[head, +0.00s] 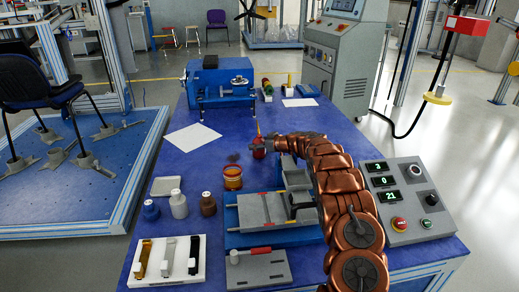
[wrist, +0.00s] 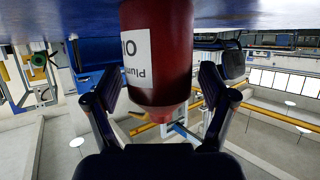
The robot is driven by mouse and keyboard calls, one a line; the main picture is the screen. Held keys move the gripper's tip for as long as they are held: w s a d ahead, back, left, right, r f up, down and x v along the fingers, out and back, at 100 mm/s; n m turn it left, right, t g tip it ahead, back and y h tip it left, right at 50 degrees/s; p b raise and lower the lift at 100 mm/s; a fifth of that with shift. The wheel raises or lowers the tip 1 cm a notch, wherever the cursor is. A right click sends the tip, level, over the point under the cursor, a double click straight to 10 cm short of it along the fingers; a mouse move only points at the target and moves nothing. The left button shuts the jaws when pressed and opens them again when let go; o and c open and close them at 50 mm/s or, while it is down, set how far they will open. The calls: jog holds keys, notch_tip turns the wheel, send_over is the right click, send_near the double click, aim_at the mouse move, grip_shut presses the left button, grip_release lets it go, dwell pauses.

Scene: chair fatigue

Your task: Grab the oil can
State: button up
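The oil can (head: 258,150) is a small red can with a thin yellowish spout, standing on the blue table beyond the end of my arm. In the wrist view, which is upside down, the oil can (wrist: 162,50) is large and dark red with a white "Oil" label. My gripper (wrist: 160,88) is open, with one black finger on each side of the can. Narrow gaps show between the fingers and the can. In the head view my gripper (head: 268,145) is small beside the can, and its fingers are hard to make out.
On the blue table (head: 185,160), a red-and-yellow jar (head: 232,178) stands nearer, left of my arm. Several small bottles (head: 179,204) stand further left. A blue machine (head: 220,82) is behind the can; a control box (head: 408,200) is right of my arm. White paper (head: 192,137) lies left.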

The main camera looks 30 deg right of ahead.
jog(key=c, duration=1.4)
